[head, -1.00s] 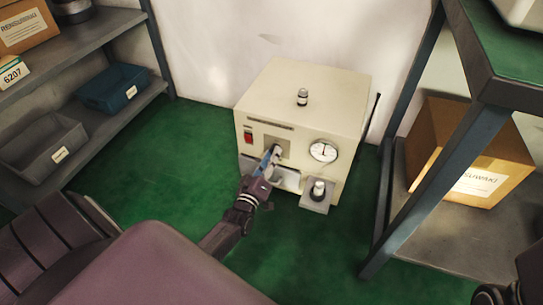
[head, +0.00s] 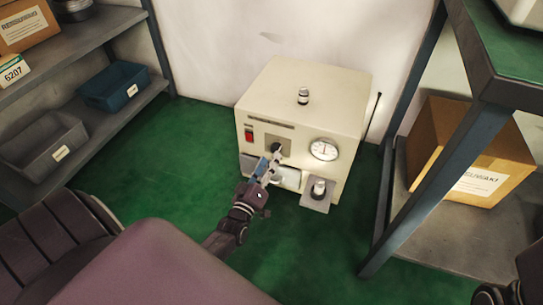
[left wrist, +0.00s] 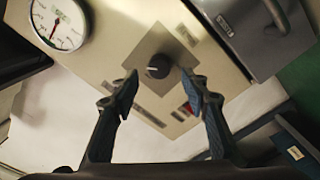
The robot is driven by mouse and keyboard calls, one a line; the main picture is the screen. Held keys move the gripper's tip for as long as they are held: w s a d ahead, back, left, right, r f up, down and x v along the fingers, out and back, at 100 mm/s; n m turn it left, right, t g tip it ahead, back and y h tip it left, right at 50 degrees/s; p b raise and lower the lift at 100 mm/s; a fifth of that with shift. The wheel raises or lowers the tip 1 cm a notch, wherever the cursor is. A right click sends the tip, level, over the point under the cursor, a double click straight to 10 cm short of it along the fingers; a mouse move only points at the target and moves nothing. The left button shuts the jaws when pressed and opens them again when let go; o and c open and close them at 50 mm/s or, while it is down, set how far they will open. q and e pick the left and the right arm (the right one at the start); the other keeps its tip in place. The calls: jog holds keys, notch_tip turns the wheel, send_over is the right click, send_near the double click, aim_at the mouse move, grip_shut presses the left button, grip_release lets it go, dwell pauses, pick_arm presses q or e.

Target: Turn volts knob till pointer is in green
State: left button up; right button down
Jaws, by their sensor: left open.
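The cream instrument box (head: 300,95) stands on the floor against the wall. Its dark round knob (left wrist: 158,66) sits on a grey square plate on the front panel and shows clearly in the left wrist view. The round dial gauge (head: 323,150) is to the right of the knob in the head view; it also shows in the left wrist view (left wrist: 60,22). Its pointer shows, but I cannot tell a green zone. My left gripper (left wrist: 160,78) is open and empty, its fingertips either side of the knob in the picture, apparently short of it.
A red switch (head: 249,135) is on the panel's left. A small stand with a capped object (head: 318,188) juts out at lower right. Shelving with bins (head: 115,87) is left; a bench frame with a cardboard box (head: 470,150) is right. Green floor lies between.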

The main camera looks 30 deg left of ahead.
pick_arm(q)
jog(key=v, duration=0.8)
jog(key=shift+s, duration=0.35)
